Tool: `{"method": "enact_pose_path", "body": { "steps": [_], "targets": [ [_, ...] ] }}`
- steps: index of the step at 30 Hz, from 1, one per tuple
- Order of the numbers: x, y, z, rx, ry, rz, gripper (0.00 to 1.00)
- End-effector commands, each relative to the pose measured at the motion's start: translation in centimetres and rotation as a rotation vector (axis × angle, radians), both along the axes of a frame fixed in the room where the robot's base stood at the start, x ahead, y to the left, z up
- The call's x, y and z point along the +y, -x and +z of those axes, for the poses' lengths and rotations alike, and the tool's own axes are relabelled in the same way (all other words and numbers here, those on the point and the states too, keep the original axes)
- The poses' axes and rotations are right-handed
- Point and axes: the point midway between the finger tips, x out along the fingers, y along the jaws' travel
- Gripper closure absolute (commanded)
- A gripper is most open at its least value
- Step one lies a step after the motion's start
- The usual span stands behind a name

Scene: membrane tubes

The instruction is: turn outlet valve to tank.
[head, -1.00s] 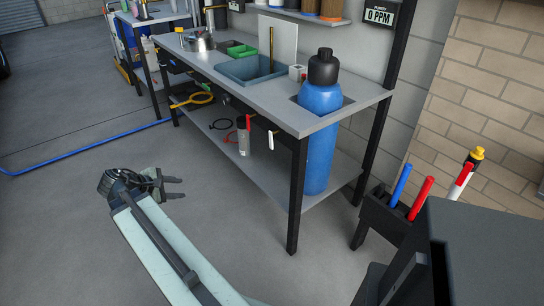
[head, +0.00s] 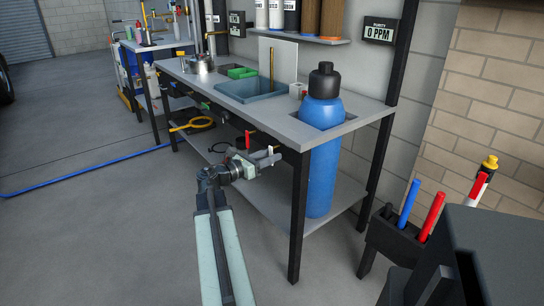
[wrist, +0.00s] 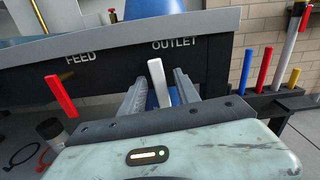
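The outlet valve's white handle (wrist: 159,84) stands nearly upright, leaning slightly left, below the OUTLET label (wrist: 174,43) on the bench's dark front rail in the wrist view. My gripper (wrist: 158,76) is open, with one finger on each side of the handle and visible gaps between. In the head view my gripper (head: 274,155) is at the bench front, left of the near leg. A blue cylinder (head: 321,175) with a black cap, possibly the tank, stands in the bench's right end. The valve body is hidden.
The red feed handle (wrist: 60,94) is tilted, left of the outlet handle. The bench top (head: 290,127) is above my gripper, and a lower shelf (head: 265,195) is beneath. A black holder (wrist: 280,103) with coloured sticks stands right.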

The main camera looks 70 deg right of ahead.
Motion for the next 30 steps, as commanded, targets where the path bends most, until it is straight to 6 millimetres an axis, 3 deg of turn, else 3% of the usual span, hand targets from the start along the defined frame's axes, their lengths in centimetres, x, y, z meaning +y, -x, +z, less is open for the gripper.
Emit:
{"method": "enact_pose_path", "body": {
  "steps": [10, 14, 15, 30],
  "targets": [
    [-0.67, 0.49, -0.02, -0.001, 0.0, 0.0, 0.62],
    [-0.67, 0.49, -0.02, -0.001, 0.0, -0.001, 0.98],
    [-0.67, 0.5, -0.02, -0.001, 0.0, -0.001, 1.0],
    [-0.81, 0.32, -0.05, -0.093, 0.058, -0.001, 1.0]
  ]
}}
